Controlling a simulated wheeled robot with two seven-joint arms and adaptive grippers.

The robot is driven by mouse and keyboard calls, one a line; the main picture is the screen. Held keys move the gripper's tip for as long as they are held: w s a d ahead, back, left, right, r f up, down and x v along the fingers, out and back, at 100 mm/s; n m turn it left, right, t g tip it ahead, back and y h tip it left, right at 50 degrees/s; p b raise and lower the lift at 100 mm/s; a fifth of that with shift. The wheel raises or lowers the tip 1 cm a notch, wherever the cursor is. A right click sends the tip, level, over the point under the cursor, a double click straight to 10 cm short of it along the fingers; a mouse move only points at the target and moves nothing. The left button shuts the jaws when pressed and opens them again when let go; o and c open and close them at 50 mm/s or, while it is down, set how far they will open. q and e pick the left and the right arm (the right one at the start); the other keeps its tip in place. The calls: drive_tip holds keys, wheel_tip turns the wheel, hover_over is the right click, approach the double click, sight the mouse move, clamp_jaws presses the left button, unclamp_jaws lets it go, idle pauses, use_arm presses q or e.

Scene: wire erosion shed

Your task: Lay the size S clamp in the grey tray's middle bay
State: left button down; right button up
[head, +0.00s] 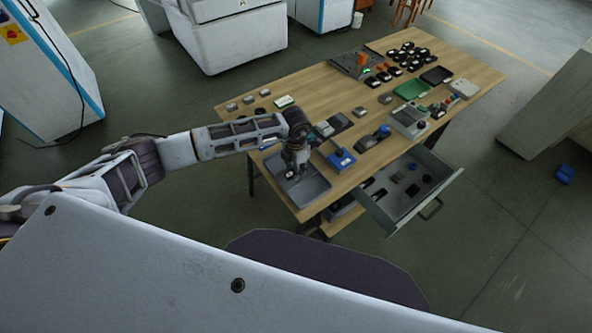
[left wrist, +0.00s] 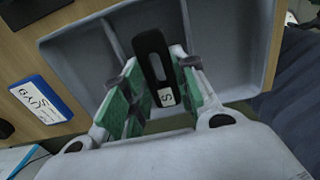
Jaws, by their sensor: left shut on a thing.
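The size S clamp is a dark flat piece with a long slot and a white "S" label; in the left wrist view the clamp (left wrist: 149,45) sits between my left gripper's green-padded fingers. My left gripper (head: 291,174) is shut on it; it also shows in the left wrist view (left wrist: 152,92). The grey tray (head: 316,188) lies at the table's near left corner, beneath the gripper. In the left wrist view the tray (left wrist: 236,45) has thin dividers, and the clamp appears over the middle bay. I cannot tell whether it touches the floor. My right gripper is not in view.
A blue labelled box (head: 341,159) stands just right of the tray; it also shows in the left wrist view (left wrist: 40,100). An open drawer (head: 431,190) juts out from the table's front. Many small parts and a green tray (head: 411,89) fill the table's far side.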

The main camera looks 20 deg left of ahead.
use_arm(q)
drive_tip(key=shift+f, duration=0.75)
drive_tip(key=shift+f, duration=0.15)
drive_tip(key=c, duration=1.4)
unclamp_jaws()
